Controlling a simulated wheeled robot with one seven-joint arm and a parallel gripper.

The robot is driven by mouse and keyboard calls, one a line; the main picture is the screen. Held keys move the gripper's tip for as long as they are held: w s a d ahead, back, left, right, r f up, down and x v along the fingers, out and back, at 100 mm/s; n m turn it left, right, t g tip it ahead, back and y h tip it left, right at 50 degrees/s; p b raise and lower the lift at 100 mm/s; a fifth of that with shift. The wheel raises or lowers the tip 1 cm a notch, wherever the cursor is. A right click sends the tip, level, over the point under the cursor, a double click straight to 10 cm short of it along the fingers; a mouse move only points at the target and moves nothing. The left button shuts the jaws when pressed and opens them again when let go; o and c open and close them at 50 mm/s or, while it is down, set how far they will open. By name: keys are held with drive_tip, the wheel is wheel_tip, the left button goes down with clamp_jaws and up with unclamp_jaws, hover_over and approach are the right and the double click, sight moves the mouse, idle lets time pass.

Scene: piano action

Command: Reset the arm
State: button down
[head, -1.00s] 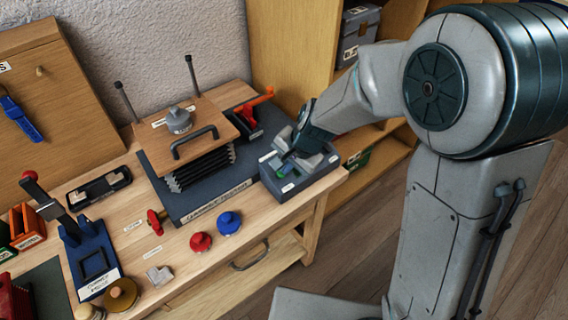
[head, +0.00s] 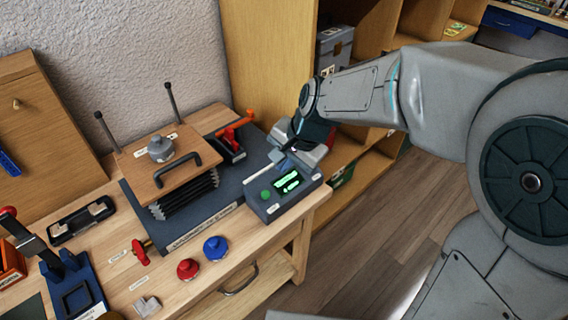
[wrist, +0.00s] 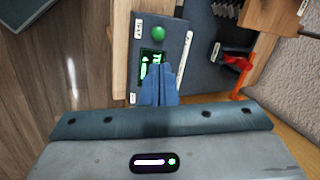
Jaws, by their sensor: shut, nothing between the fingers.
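My gripper (head: 284,160) is above the back part of a dark grey box (head: 271,211) at the right end of the workbench in the head view. The box has a green button (head: 266,195) and a lit green display. In the wrist view, my gripper's blue fingers (wrist: 159,72) are together with nothing between them, and overlap the lower part of the display (wrist: 152,60). The green button (wrist: 159,34) shows clear of them. Whether the fingertips touch the box cannot be told.
A bellows press with a wooden top (head: 165,160) stands left of the box. A red-handled tool in a tray (head: 232,145) is behind it. Red (head: 188,269) and blue (head: 216,248) knobs sit near the bench's front edge. Open shelves (head: 370,150) stand to the right, above clear floor.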

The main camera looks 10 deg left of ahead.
drive_tip(key=s+d+r+n+h, duration=0.1)
drive_tip(key=s+d+n+h, duration=0.1)
drive_tip(key=s+d, duration=0.4)
drive_tip(key=s+d+r+n+t+h, duration=0.1)
drive_tip(key=s+d, duration=0.6)
drive_tip(key=d, duration=0.8)
drive_tip(key=shift+d+r+n+h, duration=0.25)
drive_tip(key=shift+r+n+h, duration=0.25)
drive_tip(key=shift+n, duration=0.6)
drive_tip(key=shift+s, duration=0.1)
